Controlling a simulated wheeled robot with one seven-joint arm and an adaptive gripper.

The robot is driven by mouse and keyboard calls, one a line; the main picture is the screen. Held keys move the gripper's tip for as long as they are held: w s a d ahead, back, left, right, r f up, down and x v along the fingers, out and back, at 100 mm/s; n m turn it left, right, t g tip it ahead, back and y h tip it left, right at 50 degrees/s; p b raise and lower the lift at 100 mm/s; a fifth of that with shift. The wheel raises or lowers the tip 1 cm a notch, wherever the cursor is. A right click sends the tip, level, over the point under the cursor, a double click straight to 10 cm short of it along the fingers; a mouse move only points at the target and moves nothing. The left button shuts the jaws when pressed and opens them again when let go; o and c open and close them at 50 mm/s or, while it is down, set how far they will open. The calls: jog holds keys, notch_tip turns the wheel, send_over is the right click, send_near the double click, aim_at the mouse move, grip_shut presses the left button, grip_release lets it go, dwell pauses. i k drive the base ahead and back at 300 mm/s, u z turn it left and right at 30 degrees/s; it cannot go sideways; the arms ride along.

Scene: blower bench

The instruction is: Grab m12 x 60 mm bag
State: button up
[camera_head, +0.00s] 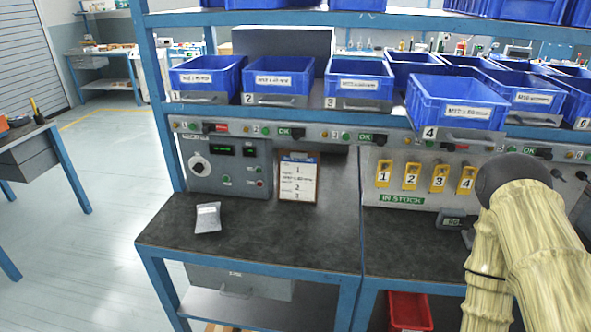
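A small pale grey bag (208,217) lies flat on the left part of the dark bench top (270,245). Any print on it is too small to read, so I cannot tell if it is the M12 x 60 mm bag. Blue bins with white labels stand on the shelf above: bin 1 (205,86), bin 2 (277,86), bin 3 (358,90) and bin 4 (455,111). Bin 4 sits further forward than its neighbours. The labels are too blurred to read surely, and the bins' contents are hidden. My gripper is not in view; only my arm shows at the right.
A control box (225,166) and a clipboard (297,180) stand behind the bag. Yellow numbered tags (411,177) hang on the right panel above an "IN STOCK" sign. The bench front around the bag is clear. A red bin (408,311) sits below.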

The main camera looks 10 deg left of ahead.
aim_at(208, 219)
jog(key=u, duration=0.3)
jog(key=k, duration=0.45)
jog(key=u, duration=1.25)
jog(key=i, duration=0.3)
jog(key=z, duration=0.1)
